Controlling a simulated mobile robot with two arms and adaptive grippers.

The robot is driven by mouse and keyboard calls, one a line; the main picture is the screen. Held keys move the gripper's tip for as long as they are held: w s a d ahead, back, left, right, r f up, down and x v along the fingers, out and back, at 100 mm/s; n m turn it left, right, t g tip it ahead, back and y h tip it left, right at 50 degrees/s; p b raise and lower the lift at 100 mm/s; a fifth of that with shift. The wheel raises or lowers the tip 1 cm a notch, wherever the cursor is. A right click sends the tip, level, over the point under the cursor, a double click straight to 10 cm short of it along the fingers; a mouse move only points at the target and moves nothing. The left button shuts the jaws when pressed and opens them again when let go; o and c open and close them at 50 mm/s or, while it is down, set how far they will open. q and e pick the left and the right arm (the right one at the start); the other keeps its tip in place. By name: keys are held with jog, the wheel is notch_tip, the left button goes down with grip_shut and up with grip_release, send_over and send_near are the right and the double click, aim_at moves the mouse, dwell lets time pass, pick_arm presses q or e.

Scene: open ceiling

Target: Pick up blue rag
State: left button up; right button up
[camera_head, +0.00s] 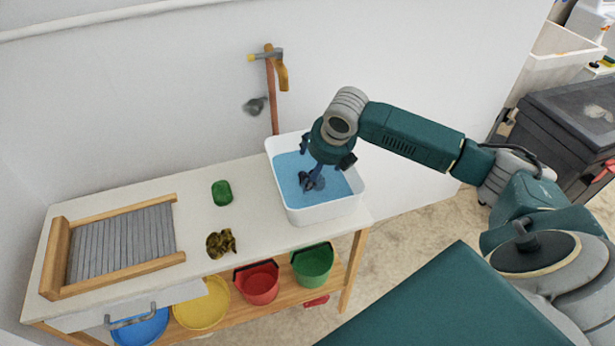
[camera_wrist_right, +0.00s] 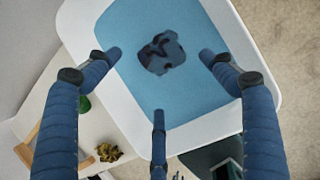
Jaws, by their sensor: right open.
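The blue rag (camera_wrist_right: 161,53) is a small crumpled dark-blue lump with brownish patches. It lies in the blue water of a white basin (camera_wrist_right: 240,52). In the head view the basin (camera_head: 322,215) stands at the right end of the table, and the rag (camera_head: 320,184) is partly hidden behind my gripper. My right gripper (camera_head: 310,179) reaches down over the basin. In the wrist view its blue fingers are spread wide and empty, with the rag between and beyond the tips. My left gripper is not in view.
A green item (camera_head: 222,193), a mottled yellow-brown cloth (camera_head: 221,243) and a washboard (camera_head: 122,243) lie on the white table. A tap (camera_head: 279,72) stands behind the basin against the wall. Coloured buckets, including a red one (camera_head: 257,284), sit on the shelf below.

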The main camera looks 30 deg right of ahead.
jog(key=shift+x, duration=0.95)
jog(key=shift+f, duration=0.4)
jog(key=x, duration=0.2)
jog(key=p+x, duration=0.1)
jog(key=x, duration=0.2)
jog(key=shift+d+f, duration=0.15)
jog(key=shift+d, duration=0.1)
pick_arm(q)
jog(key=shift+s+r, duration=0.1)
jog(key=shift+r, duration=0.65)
pick_arm(e)
jog(key=c, duration=0.8)
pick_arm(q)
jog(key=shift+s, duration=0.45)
pick_arm(e)
jog(key=shift+c, duration=0.4)
pick_arm(q)
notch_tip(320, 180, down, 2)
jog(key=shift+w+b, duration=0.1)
jog(key=shift+b, duration=0.7)
pick_arm(e)
notch_tip(320, 180, up, 20)
